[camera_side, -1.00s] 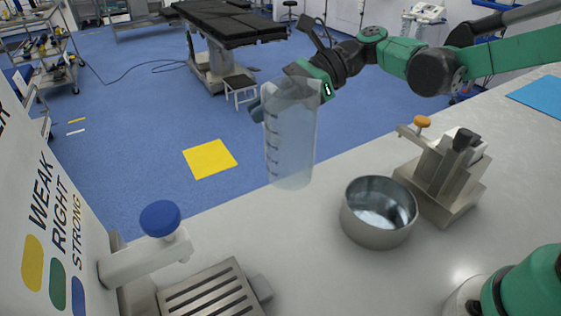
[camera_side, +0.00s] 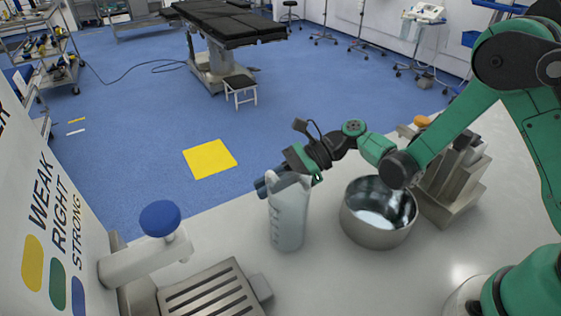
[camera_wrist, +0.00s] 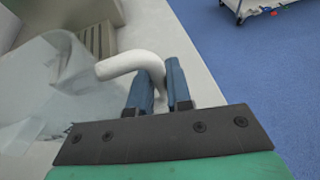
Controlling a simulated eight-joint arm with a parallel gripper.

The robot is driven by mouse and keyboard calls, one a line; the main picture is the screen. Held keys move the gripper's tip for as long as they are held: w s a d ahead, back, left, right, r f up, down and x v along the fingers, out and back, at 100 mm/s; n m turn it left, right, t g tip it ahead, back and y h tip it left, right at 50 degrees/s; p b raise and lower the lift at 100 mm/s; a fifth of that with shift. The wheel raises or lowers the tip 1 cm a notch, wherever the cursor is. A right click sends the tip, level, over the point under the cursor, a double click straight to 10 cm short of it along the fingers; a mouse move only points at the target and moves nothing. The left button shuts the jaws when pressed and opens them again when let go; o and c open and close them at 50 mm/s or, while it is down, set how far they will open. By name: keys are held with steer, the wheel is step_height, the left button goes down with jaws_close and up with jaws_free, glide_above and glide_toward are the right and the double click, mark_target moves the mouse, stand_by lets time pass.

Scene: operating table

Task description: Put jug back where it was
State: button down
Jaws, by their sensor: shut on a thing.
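The translucent measuring jug (camera_side: 288,215) is upright at the counter, left of the metal bowl. Its base is at or very near the counter top; I cannot tell if it touches. My gripper (camera_side: 266,186) is at the upper part of the jug. In the wrist view, the blue fingers of my gripper (camera_wrist: 157,90) are shut on the white jug handle (camera_wrist: 130,62). The jug body (camera_wrist: 45,85) fills the left of that view.
The metal bowl (camera_side: 378,229) stands close to the right of the jug, under my arm. A metal device with an orange knob (camera_side: 423,121) is behind it. A dispenser with a blue knob (camera_side: 160,218) and a slotted drip tray (camera_side: 215,295) are at left. The counter's far edge is near.

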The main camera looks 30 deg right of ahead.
steer(key=shift+f, duration=0.15)
steer(key=c, duration=0.8)
jaws_free()
steer(key=shift+d+r, duration=0.25)
steer(key=s+d+r+n+t+h, duration=0.1)
steer(key=s+d+r+n+h, duration=0.1)
steer(key=n, duration=0.5)
steer(key=s+d+r+n+t+h, duration=0.2)
steer(key=s+d+r+n+h, duration=0.1)
steer(key=d+n+h, duration=0.3)
steer(key=s+d+r+n+t+h, duration=0.1)
steer(key=s+d+r+n+h, duration=0.2)
steer(key=s+d+n+h, duration=0.1)
steer(key=shift+s+d+r+n+t+h, duration=0.15)
steer(key=shift+d+n+h, duration=0.1)
steer(key=shift+d+n, duration=0.3)
steer(key=shift+w+d+n+t+h, duration=0.1)
steer(key=shift+d+n+h, duration=0.1)
steer(key=shift+d+n, duration=0.35)
steer(key=shift+s+d+r+n+t+h, duration=0.15)
steer(key=shift+d+n+h, duration=0.15)
steer(key=shift+n, duration=0.4)
